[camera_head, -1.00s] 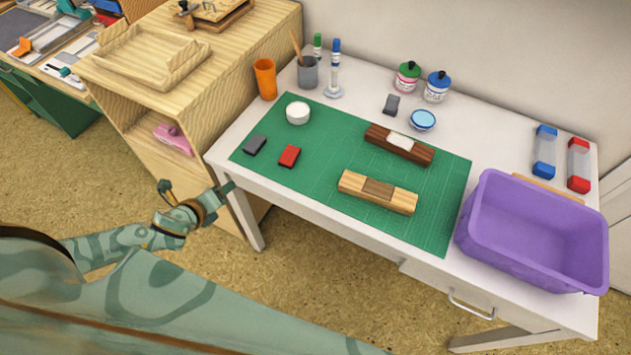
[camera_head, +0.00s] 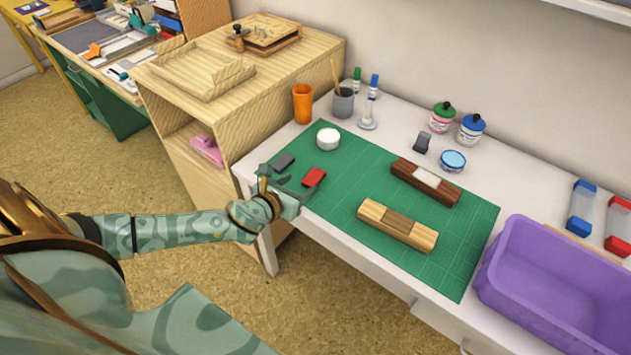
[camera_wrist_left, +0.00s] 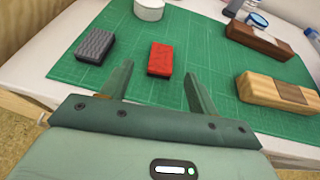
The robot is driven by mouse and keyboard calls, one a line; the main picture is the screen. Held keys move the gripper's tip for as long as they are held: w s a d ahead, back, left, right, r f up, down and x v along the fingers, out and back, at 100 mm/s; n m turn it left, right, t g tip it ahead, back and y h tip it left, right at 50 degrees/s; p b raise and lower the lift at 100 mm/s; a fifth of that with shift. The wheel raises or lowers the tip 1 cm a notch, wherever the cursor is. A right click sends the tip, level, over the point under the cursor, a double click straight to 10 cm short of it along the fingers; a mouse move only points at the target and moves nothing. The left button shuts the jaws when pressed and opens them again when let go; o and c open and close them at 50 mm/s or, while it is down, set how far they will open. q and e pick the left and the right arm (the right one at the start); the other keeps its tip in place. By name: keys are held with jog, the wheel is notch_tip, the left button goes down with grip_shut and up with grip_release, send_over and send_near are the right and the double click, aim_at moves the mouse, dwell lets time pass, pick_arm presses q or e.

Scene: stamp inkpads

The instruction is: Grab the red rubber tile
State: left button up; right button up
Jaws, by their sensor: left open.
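The red rubber tile (camera_head: 314,177) lies flat on the green cutting mat (camera_head: 440,265), near the mat's left end. In the left wrist view the red tile (camera_wrist_left: 160,60) is ahead of my fingers and between their lines, with green mat showing before it. My left gripper (camera_head: 290,185) is at the mat's near left edge, just short of the tile. In the left wrist view my left gripper (camera_wrist_left: 158,85) is open and empty. A grey tile (camera_head: 283,161) lies left of the red one. My right gripper is not in view.
A white round pot (camera_head: 328,139) stands behind the tiles. A dark wooden block (camera_head: 426,182) and a light wooden block (camera_head: 397,225) lie to the right. A purple bin (camera_head: 545,285) stands at the table's right. The wooden shelf unit (camera_head: 270,85) adjoins the left side.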

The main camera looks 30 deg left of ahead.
aim_at(312, 179)
pick_arm(q)
jog(key=shift+w+f, duration=0.3)
jog(key=shift+w, duration=0.35)
jog(key=b+x, duration=0.2)
jog(key=x, duration=0.3)
jog(key=shift+d+f+b, duration=0.15)
jog(key=shift+f+b, duration=0.05)
jog(key=shift+b, duration=0.1)
jog(key=shift+s+r, duration=0.1)
jog(key=c, duration=1.1)
jog(key=shift+o, duration=0.2)
jog(key=shift+r, duration=0.1)
